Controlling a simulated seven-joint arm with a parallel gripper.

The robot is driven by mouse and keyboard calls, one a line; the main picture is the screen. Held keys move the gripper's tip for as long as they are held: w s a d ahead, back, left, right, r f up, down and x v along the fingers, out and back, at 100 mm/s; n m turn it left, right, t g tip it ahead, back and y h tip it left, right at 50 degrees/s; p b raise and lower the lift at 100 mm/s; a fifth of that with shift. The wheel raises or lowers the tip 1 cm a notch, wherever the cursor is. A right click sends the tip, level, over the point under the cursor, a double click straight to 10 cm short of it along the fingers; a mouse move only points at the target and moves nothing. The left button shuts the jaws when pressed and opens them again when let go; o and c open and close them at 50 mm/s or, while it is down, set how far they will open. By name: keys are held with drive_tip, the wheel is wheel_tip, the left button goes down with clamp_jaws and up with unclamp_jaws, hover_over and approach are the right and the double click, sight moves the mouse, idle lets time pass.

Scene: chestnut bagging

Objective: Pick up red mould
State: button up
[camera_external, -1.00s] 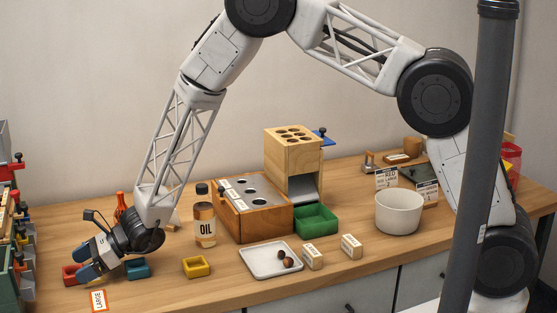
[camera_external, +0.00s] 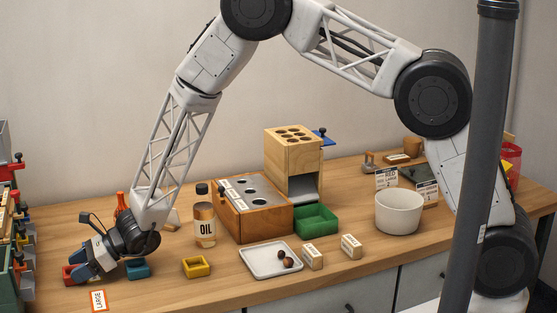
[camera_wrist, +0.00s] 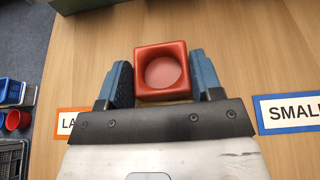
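The red mould (camera_wrist: 162,72) is a small square block with a round hollow. In the wrist view it sits between the two blue fingers of my gripper (camera_wrist: 162,80). The left finger stands a little apart from it and the right finger is close to its side. In the external view the red mould (camera_external: 70,273) is partly hidden behind my gripper (camera_external: 84,272), low at the table's left end. The fingers are spread around the mould; I see no firm grip on it.
A blue mould (camera_external: 138,269) and a yellow mould (camera_external: 196,267) stand to the right. A LARGE card (camera_external: 99,301) lies in front; a SMALL card (camera_wrist: 290,112) shows in the wrist view. An oil bottle (camera_external: 205,222) stands behind. Racks (camera_external: 12,235) rise at the left edge.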

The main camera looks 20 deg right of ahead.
drive_tip(key=c, duration=0.4)
drive_tip(key=shift+r, duration=0.1)
drive_tip(key=shift+r, duration=0.65)
drive_tip(key=shift+s+d+r, duration=0.15)
drive_tip(key=shift+d+r, duration=0.05)
drive_tip(key=shift+r, duration=0.35)
drive_tip(key=shift+s+d+r, duration=0.1)
drive_tip(key=shift+d+r, duration=0.05)
drive_tip(key=shift+r, duration=0.35)
drive_tip(key=s+d, duration=0.3)
drive_tip(key=d, duration=0.1)
drive_tip(key=s+d+r, duration=0.1)
drive_tip(key=s+d, duration=0.1)
drive_tip(key=d, duration=0.2)
drive_tip(key=s+d, duration=0.3)
drive_tip(key=d, duration=0.1)
drive_tip(key=shift+s+d+r, duration=0.2)
drive_tip(key=shift+s, duration=0.15)
